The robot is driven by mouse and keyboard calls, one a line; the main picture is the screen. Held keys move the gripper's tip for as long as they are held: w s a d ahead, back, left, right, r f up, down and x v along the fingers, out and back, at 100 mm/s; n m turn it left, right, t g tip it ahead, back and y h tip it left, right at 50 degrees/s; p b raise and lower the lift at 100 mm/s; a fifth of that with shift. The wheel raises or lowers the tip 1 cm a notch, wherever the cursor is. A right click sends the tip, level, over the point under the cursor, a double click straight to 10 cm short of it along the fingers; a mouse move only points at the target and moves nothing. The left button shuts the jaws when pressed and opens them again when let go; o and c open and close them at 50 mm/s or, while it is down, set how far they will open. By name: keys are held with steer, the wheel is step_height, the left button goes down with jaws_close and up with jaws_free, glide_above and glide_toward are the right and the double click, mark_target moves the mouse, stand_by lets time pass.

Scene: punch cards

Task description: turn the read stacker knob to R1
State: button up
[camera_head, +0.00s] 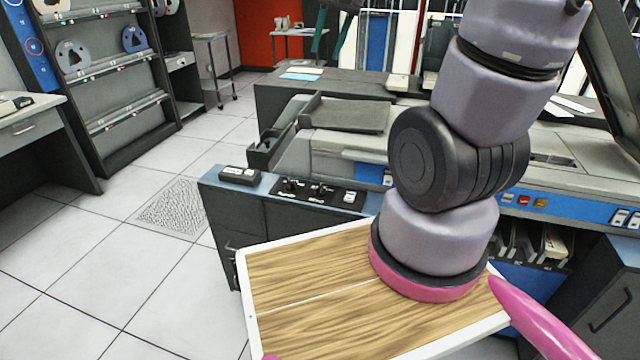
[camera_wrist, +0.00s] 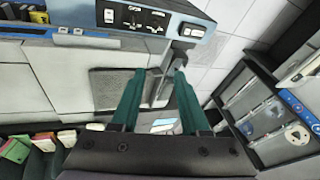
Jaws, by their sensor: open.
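A dark control panel (camera_head: 345,192) with two small black knobs sits on the front left corner of the card machine. The left knob (camera_head: 291,186) and the right knob (camera_head: 320,190) both show in the head view. The panel also shows at the top of the wrist view (camera_wrist: 172,24). Labels are too small to read, so I cannot tell which is the read stacker knob or where it points. My gripper (camera_head: 328,50) has green fingers and hangs at the top of the head view. In the wrist view (camera_wrist: 161,80) its fingers are apart and empty, away from the panel.
A small switch box (camera_head: 239,174) sits left of the knobs. The card machine (camera_head: 345,145) extends to the right, with a blue button strip. My arm hides part of it. A tape rack (camera_head: 110,75) stands at the left. The tiled floor between is clear.

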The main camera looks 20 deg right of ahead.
steer(key=w+f+g, duration=0.2)
steer(key=w+f, duration=0.5)
steer(key=f, duration=0.3)
steer(key=m+g+h, duration=0.2)
steer(key=g, duration=0.1)
glide_toward(320, 186)
step_height(320, 186, down, 9)
steer(key=shift+s+d+r, duration=0.15)
steer(key=shift+r, duration=0.05)
jaws_close()
